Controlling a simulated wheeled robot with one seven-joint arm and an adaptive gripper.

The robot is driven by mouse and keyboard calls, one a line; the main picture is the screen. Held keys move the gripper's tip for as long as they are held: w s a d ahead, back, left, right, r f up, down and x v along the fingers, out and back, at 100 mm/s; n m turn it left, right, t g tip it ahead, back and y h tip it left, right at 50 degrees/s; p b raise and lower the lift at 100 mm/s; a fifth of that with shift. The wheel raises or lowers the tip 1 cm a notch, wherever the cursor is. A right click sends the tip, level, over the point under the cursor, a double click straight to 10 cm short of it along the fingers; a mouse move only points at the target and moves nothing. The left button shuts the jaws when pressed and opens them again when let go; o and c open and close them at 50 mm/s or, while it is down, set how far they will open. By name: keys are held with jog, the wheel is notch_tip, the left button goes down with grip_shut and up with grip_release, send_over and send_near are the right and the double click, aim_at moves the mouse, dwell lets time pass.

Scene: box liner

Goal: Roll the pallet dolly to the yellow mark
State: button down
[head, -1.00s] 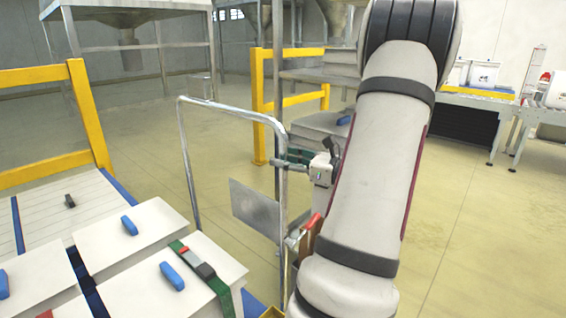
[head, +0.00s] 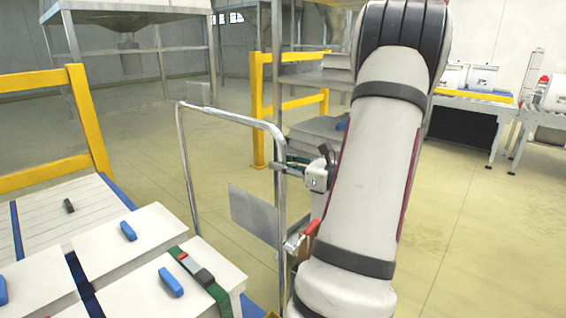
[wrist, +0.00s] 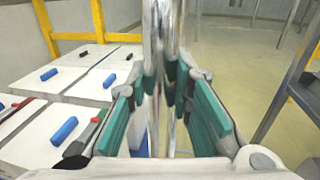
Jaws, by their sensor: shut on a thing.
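The pallet dolly's chrome handle frame (head: 187,165) stands upright in the middle of the head view, with a grey plate (head: 254,212) on it. My gripper (head: 282,163) is shut on the right upright of this handle. In the wrist view, the gripper's green-padded fingers (wrist: 168,112) stand on either side of the chrome post (wrist: 161,40). White boxes (head: 120,243) with blue clips are stacked at the lower left, beside the handle; the dolly's deck and wheels are hidden. I see no yellow floor mark.
A yellow guard rail (head: 88,120) stands behind the boxes at left. Another yellow rail (head: 259,110) and stacked grey boxes (head: 318,130) are beyond the handle. A conveyor (head: 478,105) with white tubs is at far right. Open floor (head: 480,230) lies to the right.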

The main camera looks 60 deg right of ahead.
jog(key=shift+w+a, duration=0.1)
jog(key=shift+a, duration=0.45)
jog(key=c, duration=1.4)
grip_release()
jog(key=shift+d, duration=0.1)
jog(key=s, duration=1.2)
jog(key=shift+a, duration=0.25)
